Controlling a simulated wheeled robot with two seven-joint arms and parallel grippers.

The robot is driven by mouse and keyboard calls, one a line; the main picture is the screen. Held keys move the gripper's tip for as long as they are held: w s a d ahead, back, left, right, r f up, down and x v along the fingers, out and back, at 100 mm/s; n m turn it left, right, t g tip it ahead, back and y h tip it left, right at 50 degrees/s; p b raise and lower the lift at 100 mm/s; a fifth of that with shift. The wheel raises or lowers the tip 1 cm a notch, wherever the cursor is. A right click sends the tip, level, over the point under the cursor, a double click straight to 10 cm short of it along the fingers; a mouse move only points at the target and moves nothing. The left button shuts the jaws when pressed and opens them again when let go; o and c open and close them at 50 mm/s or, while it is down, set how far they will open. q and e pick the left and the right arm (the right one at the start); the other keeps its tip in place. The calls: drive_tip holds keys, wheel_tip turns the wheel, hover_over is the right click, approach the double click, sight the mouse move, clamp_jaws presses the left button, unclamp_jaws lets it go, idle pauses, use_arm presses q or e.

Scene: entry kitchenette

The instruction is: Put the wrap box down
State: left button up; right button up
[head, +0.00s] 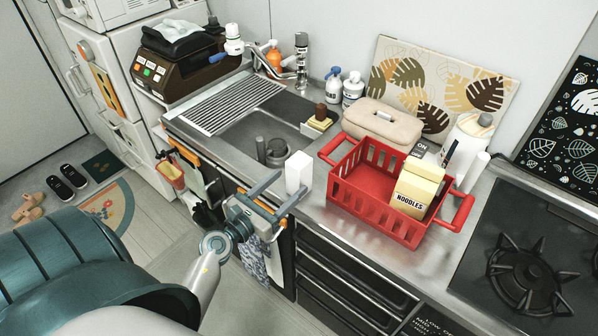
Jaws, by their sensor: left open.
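A plain white upright box (298,173), which looks like the wrap box, stands on the metal counter near its front edge, left of the red basket. It shows no readable label. My left gripper (288,184) is open, with its two fingers pointing toward the box from the front left. The fingertips are close to the box's lower part; I cannot tell whether they touch it. Nothing shows held between the fingers. My right gripper is not in view.
The sink (262,125) lies behind the white box, with a dark cup (276,153) nearby. A stove (530,265) is at right. Bare counter (345,225) lies in front of the basket.

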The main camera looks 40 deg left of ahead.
sight(292, 180)
use_arm(q)
drive_tip(key=shift+w+d+p, duration=0.15)
drive_tip(key=shift+w+p, duration=0.25)
drive_tip(key=shift+w, duration=1.7)
drive_tip(key=shift+w+d+r+p, duration=0.1)
drive_tip(key=shift+w+r+p, duration=0.2)
drive_tip(key=shift+w+p, duration=0.25)
drive_tip(key=w, duration=0.1)
drive_tip(key=w+p, duration=0.1)
drive_tip(key=w, duration=0.1)
drive_tip(key=shift+w+d+r, duration=0.1)
drive_tip(key=shift+d, duration=0.1)
drive_tip(key=shift+w, duration=0.45)
drive_tip(key=c, duration=1.3)
